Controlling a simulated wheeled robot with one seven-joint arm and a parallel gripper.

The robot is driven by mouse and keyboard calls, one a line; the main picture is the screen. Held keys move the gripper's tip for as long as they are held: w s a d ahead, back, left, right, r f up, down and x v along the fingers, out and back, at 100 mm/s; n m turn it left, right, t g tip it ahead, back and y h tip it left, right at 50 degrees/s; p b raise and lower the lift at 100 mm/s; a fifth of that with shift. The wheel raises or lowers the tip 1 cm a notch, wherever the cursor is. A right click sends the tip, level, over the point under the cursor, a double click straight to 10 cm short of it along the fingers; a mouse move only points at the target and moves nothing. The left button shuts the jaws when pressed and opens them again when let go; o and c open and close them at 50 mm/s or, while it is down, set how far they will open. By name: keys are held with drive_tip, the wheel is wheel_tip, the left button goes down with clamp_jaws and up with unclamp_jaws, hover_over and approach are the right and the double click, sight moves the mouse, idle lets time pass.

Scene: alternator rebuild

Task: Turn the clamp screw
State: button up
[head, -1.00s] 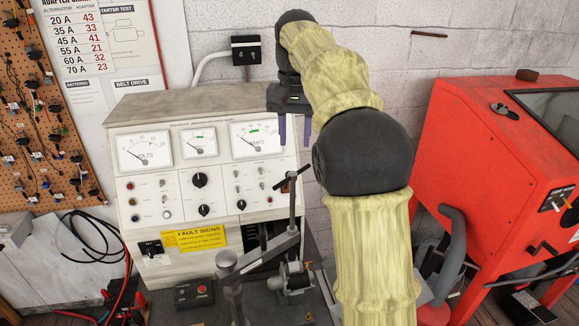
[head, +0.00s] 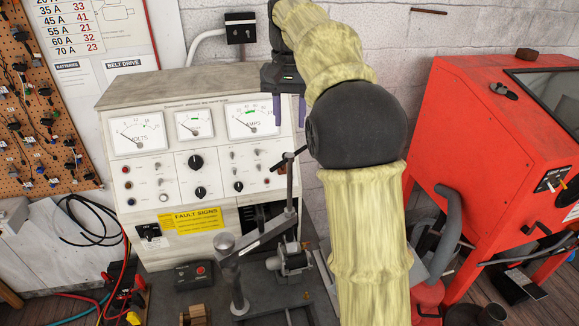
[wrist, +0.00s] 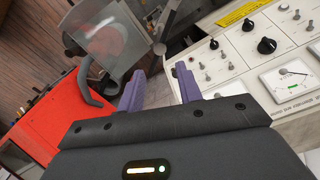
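The clamp screw (head: 289,182) stands upright in the head view, with a slanted dark cross handle (head: 288,160) at its top. It rises from a grey clamp arm (head: 250,247) on a post, over a small metal motor-like part (head: 290,258) on the bench. My gripper (head: 290,110) is above the handle, with its two purple fingers pointing down. The fingers are apart and nothing shows between them. In the wrist view, my gripper (wrist: 160,88) also shows spread, empty fingers. A grey metal piece lies beyond them there, but I cannot tell its contact.
A cream test bench (head: 200,155) with dials and knobs stands close behind and left of the clamp. A red cabinet (head: 470,150) stands at the right. A small black switch box (head: 194,275) sits left of the clamp post.

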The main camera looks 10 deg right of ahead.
sight(290, 156)
wheel_tip(290, 156, down, 14)
drive_tip(key=shift+r+p, duration=0.15)
drive_tip(key=shift+p, duration=0.55)
